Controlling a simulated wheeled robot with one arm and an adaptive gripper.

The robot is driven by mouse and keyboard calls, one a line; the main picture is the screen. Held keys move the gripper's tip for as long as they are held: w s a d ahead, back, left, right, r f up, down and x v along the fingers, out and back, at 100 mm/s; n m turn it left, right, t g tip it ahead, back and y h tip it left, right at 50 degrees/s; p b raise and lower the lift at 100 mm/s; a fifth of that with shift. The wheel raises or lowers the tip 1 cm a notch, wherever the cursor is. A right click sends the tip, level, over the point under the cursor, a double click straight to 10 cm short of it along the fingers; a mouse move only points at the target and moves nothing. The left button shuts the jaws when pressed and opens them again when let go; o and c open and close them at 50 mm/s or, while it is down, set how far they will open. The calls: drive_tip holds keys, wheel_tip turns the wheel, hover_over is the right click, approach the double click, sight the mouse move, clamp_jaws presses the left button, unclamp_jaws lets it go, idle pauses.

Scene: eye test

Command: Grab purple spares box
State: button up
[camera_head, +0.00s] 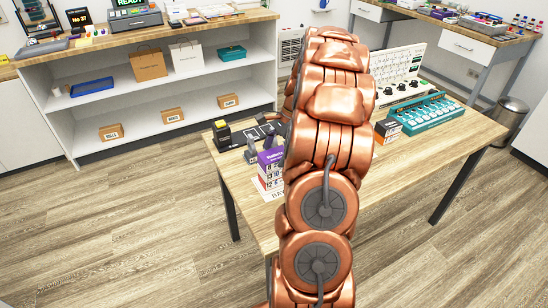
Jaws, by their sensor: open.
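A box with a purple upper part (270,158) and a pale, numbered lower part stands at the left side of the wooden table, just left of my copper arm. Its lettering is too small to read surely, and the arm hides its right side. My gripper (260,147) shows only partly as dark grey pieces beside my arm, open, close above and behind the purple box in the picture. I cannot tell whether it touches the box. Nothing shows between its fingers.
A shelf unit with bags and small boxes stands behind left.

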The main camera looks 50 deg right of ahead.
drive_tip(key=shift+a+f, duration=0.15)
drive_tip(key=shift+f, duration=0.25)
drive_tip(key=shift+c, duration=0.2)
drive_tip(key=c, duration=1.3)
drive_tip(key=shift+o, duration=0.2)
